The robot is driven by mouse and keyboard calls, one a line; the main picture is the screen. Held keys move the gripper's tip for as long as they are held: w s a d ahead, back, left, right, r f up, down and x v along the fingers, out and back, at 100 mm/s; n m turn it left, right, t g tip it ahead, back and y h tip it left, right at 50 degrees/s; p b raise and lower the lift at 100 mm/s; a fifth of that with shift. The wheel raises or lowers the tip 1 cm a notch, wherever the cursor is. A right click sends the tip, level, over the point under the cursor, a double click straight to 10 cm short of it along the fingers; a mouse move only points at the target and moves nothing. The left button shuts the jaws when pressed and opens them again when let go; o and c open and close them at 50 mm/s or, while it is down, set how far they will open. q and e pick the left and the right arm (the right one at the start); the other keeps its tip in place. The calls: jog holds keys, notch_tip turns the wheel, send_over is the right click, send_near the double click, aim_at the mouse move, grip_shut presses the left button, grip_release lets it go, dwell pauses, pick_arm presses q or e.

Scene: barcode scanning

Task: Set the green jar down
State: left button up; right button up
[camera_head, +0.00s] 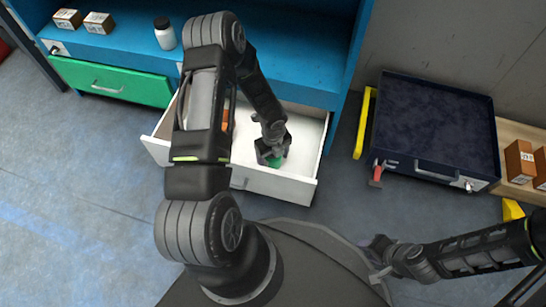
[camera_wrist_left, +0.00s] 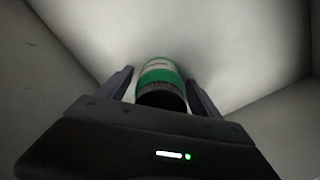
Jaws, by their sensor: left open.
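The green jar (camera_wrist_left: 160,76) stands between the fingers of my left gripper (camera_wrist_left: 160,88) in the left wrist view. It has a green and white body and a dark ribbed end facing the camera. The fingers are open, one on each side of it. In the head view the green jar (camera_head: 274,160) shows only as a small green patch below my left gripper (camera_head: 272,152), inside the open white drawer (camera_head: 305,184). My right gripper (camera_head: 378,262) is at the lower right, away from the drawer; its fingers are too small to read.
The blue shelf (camera_head: 290,60) above the drawer holds a white bottle (camera_head: 165,34) and two small boxes (camera_head: 98,23). A green drawer front (camera_head: 115,84) is at the left. A dark cart (camera_head: 435,120) and brown boxes (camera_head: 520,160) stand at the right. White drawer walls surround the left gripper.

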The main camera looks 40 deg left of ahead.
pick_arm(q)
notch_tip(320, 180, up, 11)
jog(key=p, duration=0.4)
jog(key=shift+f+p, duration=0.15)
jog(key=shift+p, duration=0.2)
jog(key=shift+r, duration=0.65)
